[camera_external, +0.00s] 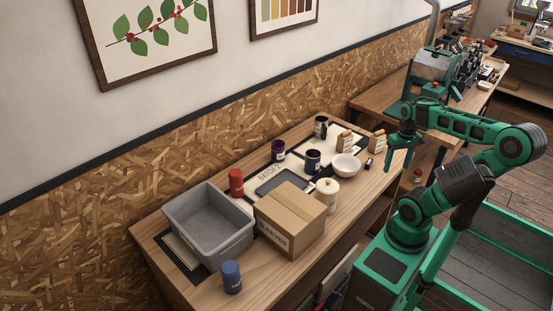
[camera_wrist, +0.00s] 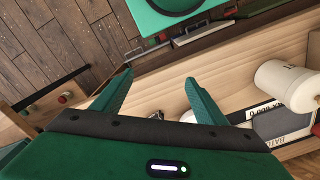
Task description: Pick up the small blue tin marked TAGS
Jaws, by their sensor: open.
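A blue tin (camera_external: 231,277) stands upright at the near left of the wooden bench, in front of the grey bin; its marking is too small to read. A dark navy tin or cup (camera_external: 313,161) with a pale label stands farther back near the white bowl; I cannot read its label either. My gripper (camera_external: 399,162) is open and empty, above the right end of the bench and well away from the blue tin. The wrist view shows its two green fingers (camera_wrist: 158,82) spread apart with nothing between them. I cannot make out a blue tin in the wrist view.
A grey bin (camera_external: 207,244), cardboard box (camera_external: 290,234), red tin (camera_external: 236,182), purple tin (camera_external: 278,150), white canister (camera_external: 327,195) and white bowl (camera_external: 346,165) crowd the bench (camera_external: 150,238). The canister also shows in the wrist view (camera_wrist: 285,85).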

